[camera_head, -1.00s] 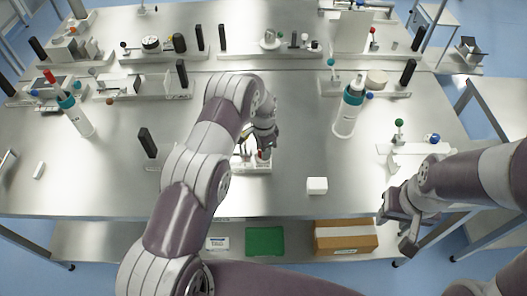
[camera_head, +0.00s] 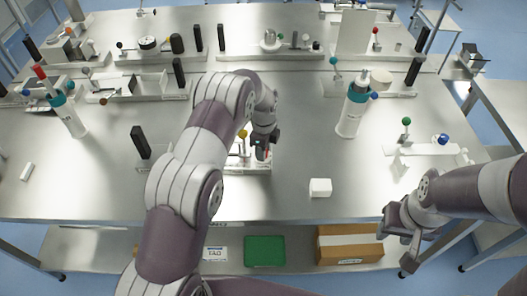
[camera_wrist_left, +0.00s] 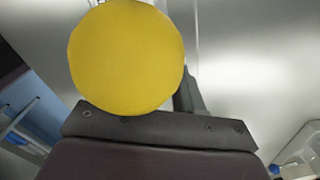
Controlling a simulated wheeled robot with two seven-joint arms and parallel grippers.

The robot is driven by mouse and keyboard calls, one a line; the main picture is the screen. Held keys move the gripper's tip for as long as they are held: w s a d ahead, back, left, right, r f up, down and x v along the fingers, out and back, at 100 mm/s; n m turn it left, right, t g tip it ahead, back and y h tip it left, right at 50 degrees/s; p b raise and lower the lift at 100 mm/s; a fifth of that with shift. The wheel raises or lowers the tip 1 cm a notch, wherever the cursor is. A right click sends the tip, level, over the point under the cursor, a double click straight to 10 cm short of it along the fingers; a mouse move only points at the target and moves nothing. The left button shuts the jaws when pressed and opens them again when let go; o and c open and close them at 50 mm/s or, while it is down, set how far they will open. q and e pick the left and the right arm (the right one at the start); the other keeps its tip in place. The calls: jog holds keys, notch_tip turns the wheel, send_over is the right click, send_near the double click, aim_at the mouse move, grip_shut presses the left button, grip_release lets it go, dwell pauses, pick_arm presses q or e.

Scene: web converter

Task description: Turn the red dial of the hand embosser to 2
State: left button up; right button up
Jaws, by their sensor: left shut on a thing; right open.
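The hand embosser, a small pale device with a white base (camera_head: 236,169), stands near the front middle of the table in the head view, largely hidden by my left arm. A yellow ball knob (camera_head: 243,134) rises at its left side; this yellow ball also fills much of the left wrist view (camera_wrist_left: 126,57). My left gripper (camera_head: 262,153) points down at the device and is shut on the red dial, of which only a red sliver shows. The dial's numbers cannot be read. My right gripper (camera_head: 400,222) is open and empty at the table's front right edge.
A white block (camera_head: 320,187) lies right of the device. A black post (camera_head: 141,143) stands to its left. White bottles with teal collars (camera_head: 352,112) stand on both sides. Several fixtures line the back. A green bin (camera_head: 264,250) and cardboard box (camera_head: 349,247) are on the shelf below.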

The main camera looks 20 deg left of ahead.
pick_arm(q)
jog(key=shift+r+m, duration=0.1)
jog(key=shift+m, duration=0.4)
jog(key=o, duration=1)
jog(key=shift+o, duration=0.2)
notch_tip(320, 180, up, 6)
jog(key=shift+f+b, duration=0.1)
jog(key=shift+b, duration=1.15)
notch_tip(320, 180, up, 7)
jog(key=p, duration=0.4)
jog(key=shift+f, duration=0.1)
